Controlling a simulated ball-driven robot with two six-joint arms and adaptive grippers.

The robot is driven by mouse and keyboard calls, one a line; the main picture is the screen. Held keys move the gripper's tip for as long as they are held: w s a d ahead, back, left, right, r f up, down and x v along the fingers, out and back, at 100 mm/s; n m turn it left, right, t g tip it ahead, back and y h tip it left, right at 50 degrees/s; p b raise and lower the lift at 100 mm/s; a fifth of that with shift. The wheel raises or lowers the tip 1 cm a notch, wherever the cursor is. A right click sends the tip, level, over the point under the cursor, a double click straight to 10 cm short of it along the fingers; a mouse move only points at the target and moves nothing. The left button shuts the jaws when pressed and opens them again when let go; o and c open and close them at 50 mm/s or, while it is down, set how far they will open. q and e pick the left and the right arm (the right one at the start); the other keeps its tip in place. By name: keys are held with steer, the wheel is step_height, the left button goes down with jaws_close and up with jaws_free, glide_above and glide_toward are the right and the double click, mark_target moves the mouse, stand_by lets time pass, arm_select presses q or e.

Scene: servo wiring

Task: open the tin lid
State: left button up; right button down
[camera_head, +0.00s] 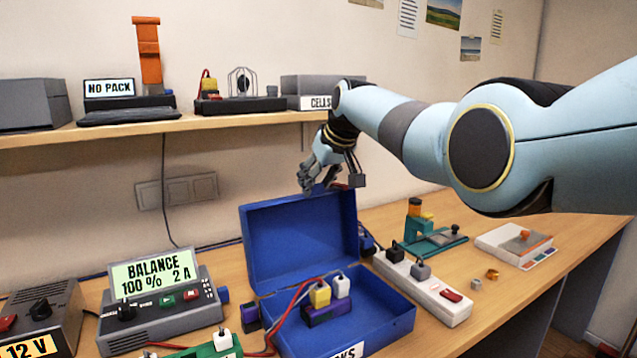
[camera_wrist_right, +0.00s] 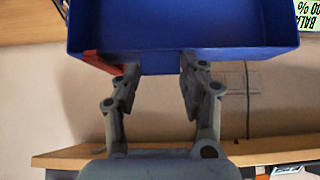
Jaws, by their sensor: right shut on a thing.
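The blue tin (camera_head: 395,318) stands on the desk, its lid (camera_head: 300,240) raised roughly upright at the back. In the tin lies a purple pack (camera_head: 326,312) with a yellow plug (camera_head: 320,296), a white plug (camera_head: 341,286) and red wires. My right gripper (camera_head: 322,186) is at the lid's top edge and is shut on the lid. In the right wrist view the lid (camera_wrist_right: 180,32) fills the top, with the right gripper's fingers (camera_wrist_right: 155,82) at its edge and a red tab (camera_wrist_right: 102,62) beside one finger. My left gripper is not in view.
A balance charger (camera_head: 155,300) stands left of the tin and a white power strip (camera_head: 432,292) right of it. A shelf (camera_head: 200,122) with several devices runs above, behind the lid. A teal fixture (camera_head: 435,242) and a white box (camera_head: 512,244) stand farther right.

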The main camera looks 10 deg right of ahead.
steer(key=shift+w+a+r, duration=0.1)
steer(key=shift+w+r, duration=0.05)
steer(key=shift+w, duration=0.05)
steer(key=c, duration=1.1)
jaws_free()
steer(key=o, duration=0.4)
steer(key=shift+s, duration=0.1)
steer(key=v, duration=1.2)
